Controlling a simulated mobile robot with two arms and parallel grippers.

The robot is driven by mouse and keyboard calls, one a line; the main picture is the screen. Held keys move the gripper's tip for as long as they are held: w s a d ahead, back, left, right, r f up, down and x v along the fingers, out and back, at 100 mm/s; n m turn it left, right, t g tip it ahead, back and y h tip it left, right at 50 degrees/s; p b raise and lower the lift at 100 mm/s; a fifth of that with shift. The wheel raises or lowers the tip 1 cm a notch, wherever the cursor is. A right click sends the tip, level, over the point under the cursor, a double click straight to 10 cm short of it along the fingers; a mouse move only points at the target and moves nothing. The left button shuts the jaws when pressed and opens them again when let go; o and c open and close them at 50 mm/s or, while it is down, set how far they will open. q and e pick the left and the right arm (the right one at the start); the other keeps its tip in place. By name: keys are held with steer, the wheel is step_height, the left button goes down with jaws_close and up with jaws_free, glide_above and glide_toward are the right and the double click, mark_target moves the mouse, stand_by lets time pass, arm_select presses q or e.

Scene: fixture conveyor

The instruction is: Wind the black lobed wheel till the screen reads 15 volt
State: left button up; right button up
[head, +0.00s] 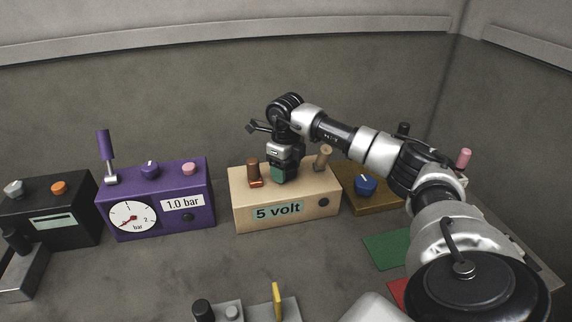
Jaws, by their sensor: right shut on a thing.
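The beige box (248,195) stands on the table in the middle of the head view. Its screen (277,212) reads 5 volt. My right gripper (280,176) reaches down from above onto the box's top, between a brown knob and a tan knob. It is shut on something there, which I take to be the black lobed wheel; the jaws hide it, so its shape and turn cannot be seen. My left gripper is not in view.
A purple box (160,217) with a dial and a 1.0 bar label stands to the left, a black box (75,233) farther left. A brown box with a blue knob (365,185) is close on the right. Green mat (385,249) lies front right. Grey fixtures (283,307) stand in front.

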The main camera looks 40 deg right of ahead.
steer(key=m+p, duration=0.1)
steer(key=m, duration=0.3)
steer(key=shift+r+m, duration=0.15)
steer(key=shift+m, duration=0.15)
steer(key=m+p, duration=0.1)
steer(key=m, duration=0.3)
steer(key=shift+m, duration=0.3)
steer(key=m+p, duration=0.1)
steer(key=m, duration=0.3)
steer(key=shift+d+p, duration=0.1)
steer(key=shift+p, duration=0.3)
steer(key=shift+m+p, duration=0.55)
steer(key=shift+m, duration=1.55)
steer(key=o, duration=0.9)
step_height(320, 180, up, 11)
steer(key=shift+f+b, duration=0.15)
steer(key=shift+b, duration=0.75)
